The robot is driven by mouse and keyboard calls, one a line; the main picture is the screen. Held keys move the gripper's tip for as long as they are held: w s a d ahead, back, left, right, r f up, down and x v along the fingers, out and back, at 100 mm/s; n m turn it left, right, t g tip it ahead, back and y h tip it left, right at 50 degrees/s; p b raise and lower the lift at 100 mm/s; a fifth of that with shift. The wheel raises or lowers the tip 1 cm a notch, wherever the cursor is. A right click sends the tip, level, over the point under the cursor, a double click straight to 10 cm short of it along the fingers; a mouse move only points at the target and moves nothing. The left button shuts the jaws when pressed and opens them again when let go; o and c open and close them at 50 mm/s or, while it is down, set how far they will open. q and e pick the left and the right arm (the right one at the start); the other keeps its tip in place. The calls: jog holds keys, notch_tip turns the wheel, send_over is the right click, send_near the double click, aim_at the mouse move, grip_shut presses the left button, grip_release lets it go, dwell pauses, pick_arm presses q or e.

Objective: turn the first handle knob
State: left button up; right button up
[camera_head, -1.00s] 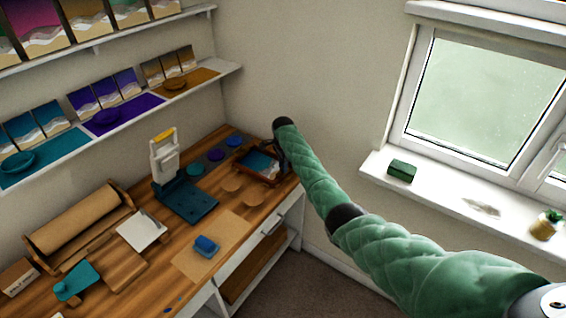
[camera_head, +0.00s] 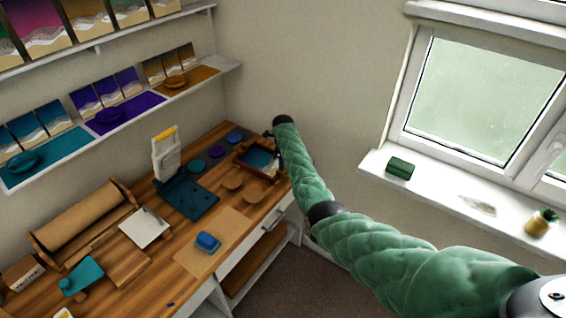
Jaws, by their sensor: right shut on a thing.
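My right arm reaches in from the lower right to the far right corner of the bench. My right gripper (camera_head: 280,154) is at the right side of a small dark-red framed tray (camera_head: 244,168) with a blue inside. The gripper is small and mostly hidden by its own wrist. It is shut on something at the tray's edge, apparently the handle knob. The knob itself is too small and covered to make out. My left gripper is not in view.
A dark blue stand (camera_head: 187,197) with a white upright is left of the tray. A paper roll (camera_head: 82,212) is at the left. A green block (camera_head: 400,168) is on the windowsill (camera_head: 440,193).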

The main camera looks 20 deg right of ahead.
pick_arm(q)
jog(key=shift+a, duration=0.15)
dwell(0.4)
pick_arm(e)
jog(key=o, duration=1)
jog(key=shift+r, duration=0.1)
jog(key=shift+w+r+b, duration=0.1)
jog(key=shift+r+b, duration=0.25)
jog(key=shift+r, duration=0.05)
notch_tip(320, 180, up, 4)
jog(key=shift+f+b, duration=0.1)
jog(key=shift+b, duration=0.75)
notch_tip(320, 180, up, 3)
jog(key=shift+f+b, duration=0.2)
jog(key=shift+b, duration=0.2)
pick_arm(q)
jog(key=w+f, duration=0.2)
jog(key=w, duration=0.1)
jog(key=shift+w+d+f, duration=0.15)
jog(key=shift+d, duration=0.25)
pick_arm(e)
jog(key=shift+r, duration=0.25)
